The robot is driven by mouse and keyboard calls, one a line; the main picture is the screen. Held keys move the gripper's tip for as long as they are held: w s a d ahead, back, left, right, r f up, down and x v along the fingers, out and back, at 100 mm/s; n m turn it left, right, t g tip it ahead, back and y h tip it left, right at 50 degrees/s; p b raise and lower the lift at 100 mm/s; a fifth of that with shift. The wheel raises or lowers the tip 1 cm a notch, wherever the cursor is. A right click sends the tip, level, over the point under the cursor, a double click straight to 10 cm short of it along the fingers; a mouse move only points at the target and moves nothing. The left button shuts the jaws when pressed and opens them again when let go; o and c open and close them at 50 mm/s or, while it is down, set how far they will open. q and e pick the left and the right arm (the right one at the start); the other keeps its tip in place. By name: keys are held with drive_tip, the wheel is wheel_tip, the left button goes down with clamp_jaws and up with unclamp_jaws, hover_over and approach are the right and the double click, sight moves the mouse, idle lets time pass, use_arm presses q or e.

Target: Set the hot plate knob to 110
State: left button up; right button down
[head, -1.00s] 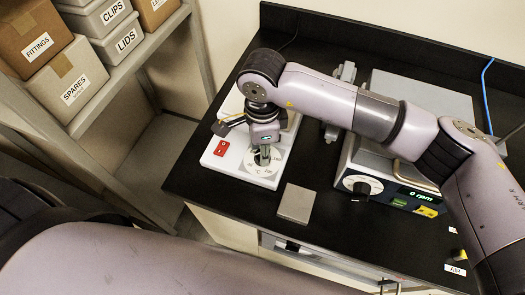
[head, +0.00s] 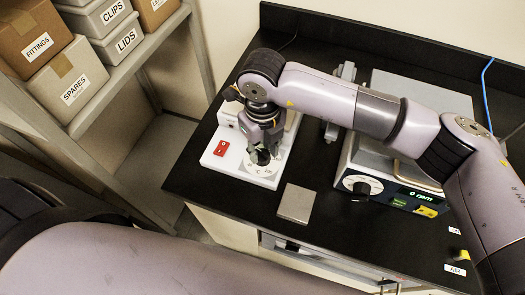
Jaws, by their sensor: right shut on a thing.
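The hot plate (head: 213,161) is a white unit at the left part of the black bench, with a red switch (head: 220,148) on its front panel. Its dark knob (head: 262,158) sits on a grey dial to the right of the switch. My right gripper (head: 263,153) points down over the dial and is shut on the knob. The fingers and wrist hide part of the knob and most of the scale, so the setting cannot be read. My left gripper is out of view.
A second instrument with a knob (head: 361,187) and a "0 rpm" display (head: 417,194) stands to the right. A flat grey square plate (head: 296,203) lies on the bench between them. Shelves with labelled boxes (head: 70,85) stand at the left.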

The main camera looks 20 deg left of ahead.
sight(262, 152)
drive_tip(key=m, duration=1)
drive_tip(key=shift+m, duration=0.4)
drive_tip(key=c, duration=1.2)
unclamp_jaws()
wheel_tip(262, 152, up, 8)
drive_tip(key=p, duration=0.3)
drive_tip(key=shift+p, duration=0.35)
